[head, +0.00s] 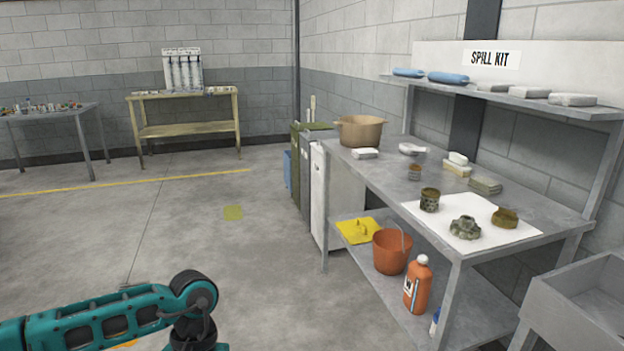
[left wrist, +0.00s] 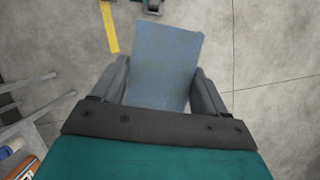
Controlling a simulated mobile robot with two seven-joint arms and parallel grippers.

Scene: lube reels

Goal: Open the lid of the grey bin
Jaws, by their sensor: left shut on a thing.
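The grey bin (head: 307,178) stands on the floor left of the workbench, between a green bin (head: 296,150) and a white one (head: 319,200). Its top looks closed, but it is small and partly hidden. In the left wrist view my left gripper (left wrist: 163,85) is shut on a flat blue-grey cloth-like piece (left wrist: 167,60), which sticks out past the fingers. The gripper is over open floor, well apart from the bin. In the head view only my left arm shows at the bottom left; its fingers are out of frame. My right gripper is not in view.
The steel workbench (head: 385,185) at the right holds a tan pot (head: 361,131), a white mat and dirty parts. An orange bucket (head: 391,252), a yellow piece (head: 358,230) and an orange bottle (head: 418,285) are on its lower shelf.

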